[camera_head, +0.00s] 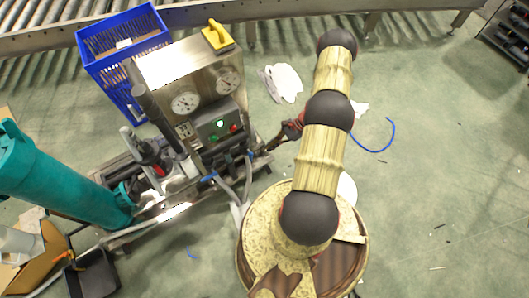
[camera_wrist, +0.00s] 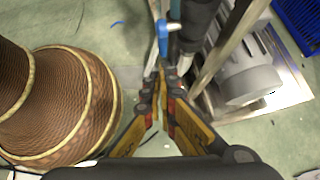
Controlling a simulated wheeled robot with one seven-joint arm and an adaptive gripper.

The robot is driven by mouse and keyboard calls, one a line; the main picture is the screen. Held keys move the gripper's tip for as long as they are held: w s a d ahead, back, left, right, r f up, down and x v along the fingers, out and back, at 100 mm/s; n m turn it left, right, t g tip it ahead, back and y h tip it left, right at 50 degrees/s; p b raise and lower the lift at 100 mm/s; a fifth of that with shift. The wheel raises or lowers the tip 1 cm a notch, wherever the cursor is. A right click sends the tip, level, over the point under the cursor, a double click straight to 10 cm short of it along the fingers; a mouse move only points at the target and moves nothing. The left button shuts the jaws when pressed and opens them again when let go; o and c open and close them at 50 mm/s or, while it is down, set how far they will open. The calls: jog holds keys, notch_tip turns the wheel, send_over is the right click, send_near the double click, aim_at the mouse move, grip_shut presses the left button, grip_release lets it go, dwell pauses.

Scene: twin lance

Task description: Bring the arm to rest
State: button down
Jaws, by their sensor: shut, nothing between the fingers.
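My gripper (camera_head: 262,150) shows in the head view beside the control cabinet, partly hidden behind my arm. It reaches left toward the cabinet's lower right side, by the hoses. In the wrist view my gripper (camera_wrist: 163,75) has its yellow and dark fingers drawn together at the tips, with nothing held. A blue fitting (camera_wrist: 163,38) lies just beyond the tips in that view; whether they touch it cannot be told. My arm is bent and stretches toward the top of the head view.
The metal cabinet (camera_head: 180,75) carries gauges, lit buttons and a yellow-handled item (camera_head: 217,37). A blue crate (camera_head: 125,50) stands behind it. A teal cylinder (camera_head: 60,180) leans at left. White cloth (camera_head: 282,82) lies on the floor. The green floor at right is mostly clear.

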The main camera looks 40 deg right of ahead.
jog(key=v, duration=0.3)
jog(key=shift+d+r, duration=0.1)
jog(key=shift+d, duration=0.05)
